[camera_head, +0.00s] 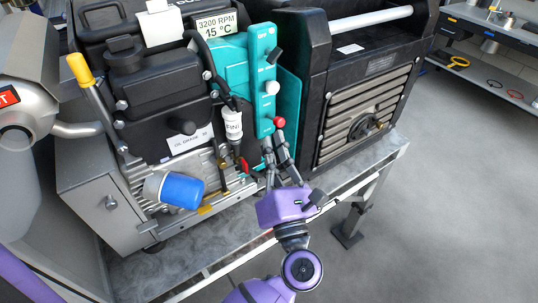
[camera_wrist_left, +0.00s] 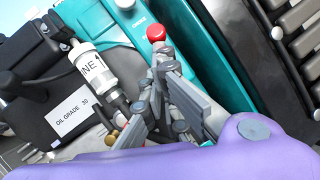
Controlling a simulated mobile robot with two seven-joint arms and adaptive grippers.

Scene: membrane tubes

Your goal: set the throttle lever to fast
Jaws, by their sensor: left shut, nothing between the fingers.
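A teal control panel (camera_head: 262,105) stands upright on the engine, with a white knob (camera_head: 271,87) partway down and a red knob (camera_head: 279,122) near its lower end. I cannot tell from the small lettering which knob is the throttle lever. My left gripper (camera_head: 273,142) is shut and empty, its fingers pointing up just below the red knob. In the left wrist view the fingertips (camera_wrist_left: 163,60) are close under the red knob (camera_wrist_left: 156,32); whether they touch is unclear. My right gripper is not in view.
A blue filter (camera_head: 174,190) and a white inline filter (camera_head: 233,124) sit left of the gripper. A black grilled unit (camera_head: 365,105) stands to the right. The bench's front edge (camera_head: 370,165) is clear there.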

